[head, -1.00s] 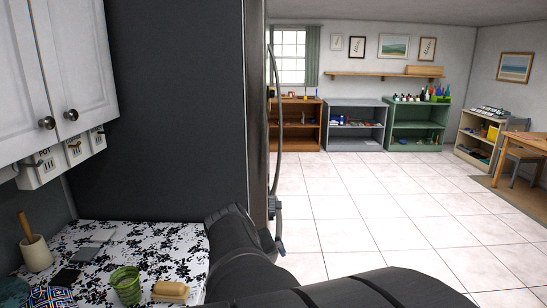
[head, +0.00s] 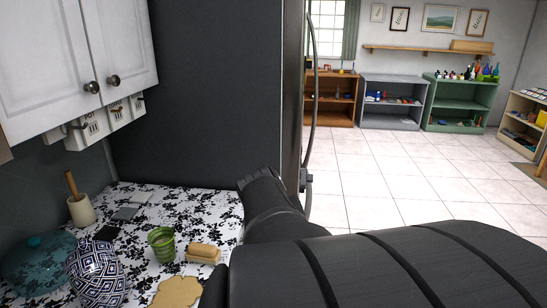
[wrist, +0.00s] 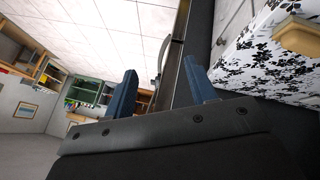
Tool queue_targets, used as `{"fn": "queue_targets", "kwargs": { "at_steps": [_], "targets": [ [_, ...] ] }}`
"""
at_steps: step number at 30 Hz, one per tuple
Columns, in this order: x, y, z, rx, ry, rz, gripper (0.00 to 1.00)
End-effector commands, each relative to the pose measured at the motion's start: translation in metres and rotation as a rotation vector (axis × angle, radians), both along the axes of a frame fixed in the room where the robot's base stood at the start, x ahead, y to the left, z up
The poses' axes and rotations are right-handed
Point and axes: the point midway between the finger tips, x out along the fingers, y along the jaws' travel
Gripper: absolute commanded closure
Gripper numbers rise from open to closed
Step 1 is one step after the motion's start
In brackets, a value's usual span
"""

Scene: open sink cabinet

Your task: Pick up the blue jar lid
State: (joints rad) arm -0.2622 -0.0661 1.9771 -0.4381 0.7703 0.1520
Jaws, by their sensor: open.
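A blue-and-white patterned jar (head: 97,275) stands on the counter at the lower left of the head view. I cannot clearly tell its lid apart from its body. A teal rounded pot with a knobbed top (head: 38,258) stands to its left, partly cut off by the picture edge. My gripper (wrist: 162,84) shows in the wrist view with its two blue fingers apart and nothing between them. It points out into the room, and neither jar nor pot shows there. In the head view my arm covers the lower right, and the gripper's fingers are hidden.
White cabinets (head: 75,50) hang above. A tall dark fridge (head: 205,90) stands behind.

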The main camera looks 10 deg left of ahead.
Motion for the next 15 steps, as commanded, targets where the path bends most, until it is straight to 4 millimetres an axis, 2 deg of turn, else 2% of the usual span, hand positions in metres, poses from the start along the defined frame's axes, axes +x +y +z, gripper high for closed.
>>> {"fn": "queue_targets", "kwargs": {
  "at_steps": [2, 4, 8, 9, 11, 12, 15],
  "targets": [
    [0.006, 0.023, 0.01, 0.007, 0.018, 0.055, 0.49],
    [0.012, 0.055, 0.023, 0.016, 0.048, 0.133, 0.49],
    [0.01, 0.138, 0.055, 0.043, 0.128, 0.352, 0.49],
    [0.005, 0.166, 0.065, 0.053, 0.155, 0.428, 0.49],
    [-0.006, 0.207, 0.081, 0.069, 0.194, 0.551, 0.49],
    [-0.015, 0.234, 0.092, 0.078, 0.218, 0.636, 0.49],
    [-0.046, 0.295, 0.119, 0.105, 0.272, 0.848, 0.49]
  ]
}}
